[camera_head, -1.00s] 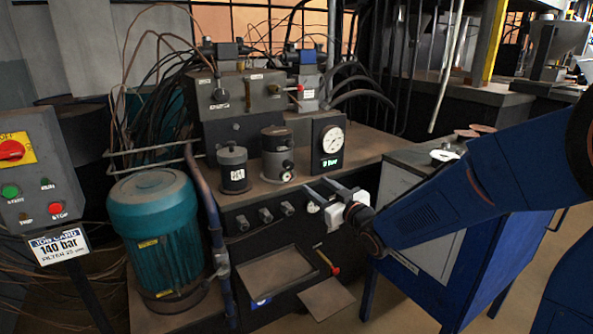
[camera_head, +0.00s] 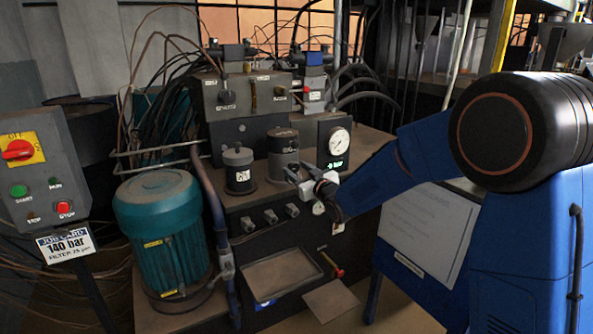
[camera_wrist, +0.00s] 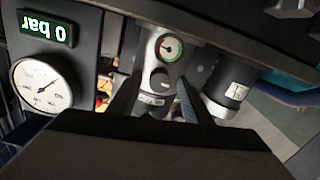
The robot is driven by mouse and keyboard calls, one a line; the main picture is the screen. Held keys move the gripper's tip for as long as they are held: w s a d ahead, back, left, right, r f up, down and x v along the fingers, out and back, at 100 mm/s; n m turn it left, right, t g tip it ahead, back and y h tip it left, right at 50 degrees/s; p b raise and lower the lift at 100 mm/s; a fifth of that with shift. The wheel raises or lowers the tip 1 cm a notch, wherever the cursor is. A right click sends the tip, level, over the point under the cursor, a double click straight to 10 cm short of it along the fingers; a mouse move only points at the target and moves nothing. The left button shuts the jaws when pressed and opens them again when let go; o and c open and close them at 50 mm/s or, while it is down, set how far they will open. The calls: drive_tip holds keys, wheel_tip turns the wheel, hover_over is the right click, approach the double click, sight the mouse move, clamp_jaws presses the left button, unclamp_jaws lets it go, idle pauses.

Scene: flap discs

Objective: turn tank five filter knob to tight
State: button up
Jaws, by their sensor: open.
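A grey filter-like canister (camera_head: 283,150) with a small red-and-green dial stands on the dark tank top (camera_head: 262,192). In the wrist view the canister (camera_wrist: 145,60) shows that dial (camera_wrist: 169,47), a round dark knob-like part (camera_wrist: 160,78) and a pale label (camera_wrist: 152,98). A shorter dark canister (camera_head: 238,170) stands to its left; it also shows in the wrist view (camera_wrist: 228,88). No readable mark tells me which part is the tank five knob. My gripper (camera_head: 297,180) is open and empty in front of the dial canister. Its fingers (camera_wrist: 160,92) straddle the label area; contact is unclear.
A pressure gauge (camera_head: 339,141) with a "0 bar" display is close beside my gripper. Several small valves (camera_head: 270,215) line the tank front. A teal motor (camera_head: 163,228) stands left, near a control box (camera_head: 32,165). A tray (camera_head: 283,273) lies below.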

drive_tip(key=shift+w+a, duration=0.25)
drive_tip(key=shift+w, duration=0.15)
drive_tip(key=c, duration=1.1)
drive_tip(key=shift+o, duration=0.2)
drive_tip(key=shift+m, duration=0.3)
drive_tip(key=m, duration=0.3)
drive_tip(key=shift+m, duration=2.6)
